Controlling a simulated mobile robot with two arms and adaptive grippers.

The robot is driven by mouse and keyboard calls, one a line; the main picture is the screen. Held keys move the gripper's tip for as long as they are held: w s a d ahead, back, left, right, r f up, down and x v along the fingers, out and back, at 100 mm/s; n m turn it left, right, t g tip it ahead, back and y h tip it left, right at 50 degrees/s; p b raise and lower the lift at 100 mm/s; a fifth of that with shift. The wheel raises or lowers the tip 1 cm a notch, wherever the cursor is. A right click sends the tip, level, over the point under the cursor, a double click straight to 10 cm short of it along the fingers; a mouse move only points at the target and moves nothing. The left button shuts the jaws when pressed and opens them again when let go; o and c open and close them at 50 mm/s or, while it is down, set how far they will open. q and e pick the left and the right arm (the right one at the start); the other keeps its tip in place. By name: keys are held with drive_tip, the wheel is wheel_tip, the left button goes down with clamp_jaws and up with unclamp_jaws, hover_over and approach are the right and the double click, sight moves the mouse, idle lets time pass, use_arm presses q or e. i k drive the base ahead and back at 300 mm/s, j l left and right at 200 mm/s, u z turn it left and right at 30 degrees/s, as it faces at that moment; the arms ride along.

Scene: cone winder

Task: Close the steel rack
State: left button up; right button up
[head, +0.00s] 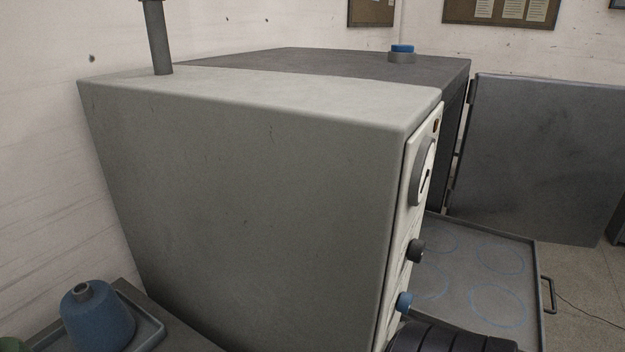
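The steel rack (523,257) is a flat dark grey tray with blue circles marked on it. It is pulled out from the dark cabinet (454,119), low at the right of the head view. A bar handle (548,295) sits on its right-hand edge. The rack's left part is hidden behind the grey machine, and its near part is cut off or covered at the bottom. No cones show on the visible part.
The cabinet's wide door (550,160) stands open behind the rack. A large grey machine (245,200) with a dial and knobs (404,302) fills the middle. A blue cone (97,318) stands on a tray at the lower left. Floor shows right of the rack.

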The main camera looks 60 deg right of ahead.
sight(469, 276)
drive_tip(key=k+z, duration=0.15)
drive_tip(key=z, duration=1.25)
drive_tip(key=k+l+z, duration=0.2)
drive_tip(key=l+z, duration=0.15)
drive_tip(key=l, duration=0.15)
drive_tip(key=k+l+z, duration=0.1)
drive_tip(key=l+z, duration=0.55)
drive_tip(key=l, duration=0.35)
drive_tip(key=k, duration=0.05)
